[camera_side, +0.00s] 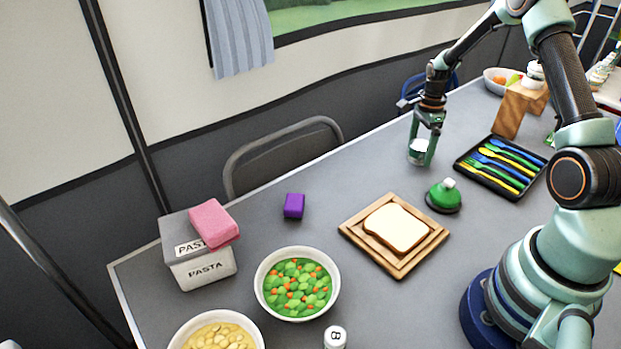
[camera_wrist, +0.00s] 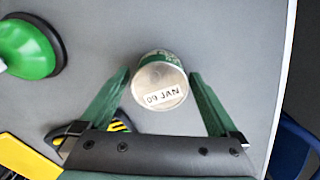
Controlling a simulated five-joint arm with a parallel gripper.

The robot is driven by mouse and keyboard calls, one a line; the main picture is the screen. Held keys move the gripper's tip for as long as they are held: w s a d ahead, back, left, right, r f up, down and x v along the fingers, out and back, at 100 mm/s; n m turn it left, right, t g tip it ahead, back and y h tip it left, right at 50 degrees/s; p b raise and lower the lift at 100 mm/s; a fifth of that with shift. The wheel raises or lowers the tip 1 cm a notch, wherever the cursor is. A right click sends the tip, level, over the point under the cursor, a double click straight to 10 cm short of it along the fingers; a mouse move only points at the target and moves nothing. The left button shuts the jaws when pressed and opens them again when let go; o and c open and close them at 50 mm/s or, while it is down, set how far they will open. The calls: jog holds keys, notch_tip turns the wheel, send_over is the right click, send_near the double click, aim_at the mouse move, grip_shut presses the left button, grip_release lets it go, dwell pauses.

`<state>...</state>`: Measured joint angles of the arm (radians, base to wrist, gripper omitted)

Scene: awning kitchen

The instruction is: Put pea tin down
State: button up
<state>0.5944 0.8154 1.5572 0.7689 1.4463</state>
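The pea tin (camera_side: 418,151) is a small tin with a pale top and green sides. It stands upright on the grey table near its far edge. In the wrist view, the tin (camera_wrist: 160,85) shows its round lid with a "09 JAN" label. My gripper (camera_side: 422,152) is lowered around the tin, one finger on each side. In the wrist view, the gripper (camera_wrist: 160,72) fingers sit wider than the tin, with narrow gaps on both sides. The fingers hide part of the tin in the side view.
A green domed item (camera_side: 444,196) stands close by on the grey table (camera_side: 350,300). A black cutlery tray (camera_side: 500,167) lies to the right. A bread board (camera_side: 394,237), vegetable bowl (camera_side: 297,284), purple block (camera_side: 294,206) and pasta box (camera_side: 200,250) stand nearer. Table left of the tin is clear.

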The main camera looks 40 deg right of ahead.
aim_at(421, 145)
jog(key=shift+r, duration=0.1)
notch_tip(421, 145, up, 12)
jog(key=s+a+r+n+t, duration=0.2)
jog(key=a+r+n, duration=0.8)
jog(key=a, duration=0.3)
jog(key=s+a+r+n+t, duration=0.1)
jog(key=s+a+n, duration=0.3)
jog(key=a+n, duration=0.2)
jog(key=s+a+r+n+t, duration=0.1)
jog(key=s+a+n+t, duration=0.1)
jog(key=s+a+n, duration=0.2)
jog(key=a+n, duration=0.3)
jog(key=shift+s+a+t, duration=0.2)
jog(key=shift+s+t, duration=0.05)
jog(key=shift+t, duration=0.05)
